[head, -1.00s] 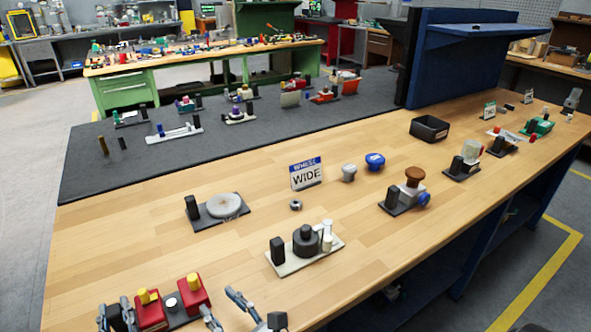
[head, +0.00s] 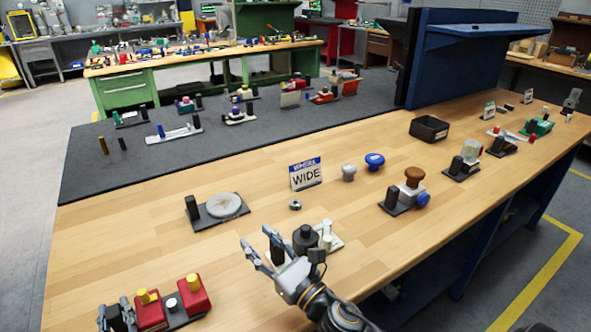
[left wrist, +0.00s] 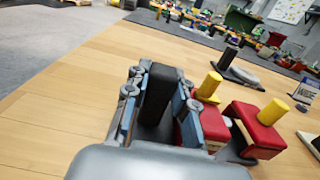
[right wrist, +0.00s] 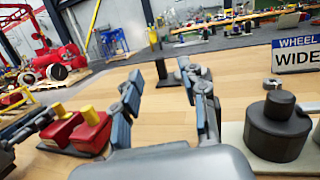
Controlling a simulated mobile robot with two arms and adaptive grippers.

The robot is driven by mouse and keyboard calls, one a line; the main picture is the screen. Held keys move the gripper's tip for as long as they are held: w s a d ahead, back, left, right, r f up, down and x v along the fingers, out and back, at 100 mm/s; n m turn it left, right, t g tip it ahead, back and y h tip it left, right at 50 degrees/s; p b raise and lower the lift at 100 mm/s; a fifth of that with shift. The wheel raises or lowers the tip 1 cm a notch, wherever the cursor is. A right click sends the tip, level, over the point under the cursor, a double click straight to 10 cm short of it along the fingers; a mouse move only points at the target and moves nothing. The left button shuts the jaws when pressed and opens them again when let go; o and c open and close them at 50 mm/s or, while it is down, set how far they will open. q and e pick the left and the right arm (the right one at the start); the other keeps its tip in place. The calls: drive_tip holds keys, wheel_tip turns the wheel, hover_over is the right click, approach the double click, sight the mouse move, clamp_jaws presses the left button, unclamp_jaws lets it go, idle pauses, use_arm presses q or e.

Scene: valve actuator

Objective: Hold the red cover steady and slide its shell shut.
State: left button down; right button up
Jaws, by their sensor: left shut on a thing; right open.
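The red cover shows at the bottom left of the head view as two red blocks on a dark base: a left block (head: 150,316) and a right block (head: 194,299), each with a yellow knob. A gap with a pale round part lies between them. My left gripper (head: 117,312) is shut on a black upright post (left wrist: 158,92) beside the left block. The blocks also show in the left wrist view (left wrist: 260,130). My right gripper (head: 256,240) is open and empty above the table, up and right of the red blocks, which stand left of its fingers in the right wrist view (right wrist: 92,132).
A dark round-bodied fixture (head: 306,240) on a pale plate stands right by my right gripper. A grey disc on a dark base (head: 224,206), a small nut (head: 295,205) and a "WIDE" sign (head: 306,175) lie beyond. Bare wood lies between the red cover and the disc.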

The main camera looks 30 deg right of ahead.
drive_tip(key=w+d+r+t, duration=0.1)
drive_tip(key=w+d+r, duration=0.2)
drive_tip(key=d+r, duration=0.2)
drive_tip(key=w+d+r+t+h, duration=0.1)
drive_tip(key=w+d+r, duration=0.2)
drive_tip(key=d+r, duration=0.2)
drive_tip(key=shift+d+r+m, duration=0.35)
drive_tip(key=shift+d+m, duration=0.05)
drive_tip(key=shift+d, duration=0.55)
drive_tip(key=g+y, duration=0.1)
drive_tip(key=g, duration=0.3)
approach(196, 285)
drive_tip(key=shift+s+d+r+n, duration=0.1)
drive_tip(key=shift+s+d+n, duration=0.25)
drive_tip(key=shift+d, duration=0.1)
drive_tip(key=shift+a, duration=0.2)
drive_tip(key=x, duration=1.1)
drive_tip(key=shift+w+a, duration=0.25)
drive_tip(key=shift+w, duration=0.05)
